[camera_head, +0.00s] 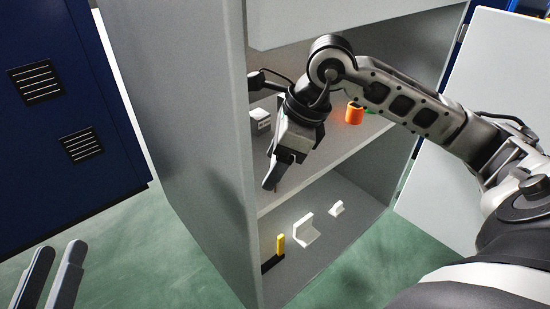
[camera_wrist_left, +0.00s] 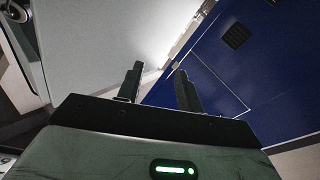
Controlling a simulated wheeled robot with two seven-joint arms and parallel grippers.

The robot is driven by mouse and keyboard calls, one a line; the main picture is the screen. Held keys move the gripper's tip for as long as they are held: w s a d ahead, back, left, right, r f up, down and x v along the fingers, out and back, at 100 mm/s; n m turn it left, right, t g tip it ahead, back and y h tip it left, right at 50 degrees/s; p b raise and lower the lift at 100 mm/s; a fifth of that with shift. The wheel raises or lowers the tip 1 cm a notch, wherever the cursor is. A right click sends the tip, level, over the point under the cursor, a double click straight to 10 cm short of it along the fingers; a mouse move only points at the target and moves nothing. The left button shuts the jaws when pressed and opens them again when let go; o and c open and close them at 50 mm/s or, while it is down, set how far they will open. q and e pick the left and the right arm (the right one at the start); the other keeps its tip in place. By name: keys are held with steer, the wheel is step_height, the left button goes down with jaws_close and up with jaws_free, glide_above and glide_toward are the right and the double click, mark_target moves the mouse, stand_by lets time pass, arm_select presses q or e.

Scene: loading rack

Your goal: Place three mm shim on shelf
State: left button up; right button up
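My left gripper (camera_head: 50,277) is at the bottom left of the head view, outside the cabinet. Its two fingers are apart with nothing between them; the left wrist view also shows the empty gap between the fingers (camera_wrist_left: 158,87). My right gripper (camera_head: 271,176) points down at the front edge of the cabinet's middle shelf (camera_head: 325,158). Its fingertips overlap in this view, so I cannot tell whether they are open or hold anything. I cannot make out a shim for certain. A small white box with dark marking (camera_head: 260,115) sits on the middle shelf, behind the right gripper.
An orange cylindrical item (camera_head: 354,113) is on the middle shelf, close to my right arm. Below are a yellow-and-black item (camera_head: 279,246), a white angled bracket (camera_head: 306,231) and a smaller white piece (camera_head: 337,208). A blue cabinet (camera_head: 70,110) stands left. The cabinet door (camera_head: 500,75) is open.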

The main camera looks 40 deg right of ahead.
steer(key=shift+r, duration=0.15)
steer(key=shift+s+d+r, duration=0.3)
steer(key=shift+d+r, duration=0.05)
steer(key=shift+r, duration=0.05)
steer(key=s+d+b, duration=0.1)
steer(key=d+b, duration=0.1)
steer(key=b, duration=0.1)
steer(key=shift+s+d+f, duration=0.1)
steer(key=shift+s+f, duration=0.15)
steer(key=shift+s, duration=0.15)
arm_select(q)
step_height(320, 180, up, 8)
steer(key=s+m+t+h+b, duration=0.1)
steer(key=m+t+h, duration=0.1)
steer(key=m+h, duration=0.4)
steer(key=m, duration=0.2)
steer(key=shift+s+f+m, duration=0.2)
steer(key=shift+m, duration=0.1)
arm_select(e)
steer(key=s+d, duration=0.5)
steer(key=d, duration=0.1)
steer(key=shift+s+d+r, duration=0.3)
steer(key=shift+s+r, duration=0.05)
steer(key=shift+r, duration=0.05)
arm_select(q)
steer(key=shift+h, duration=0.4)
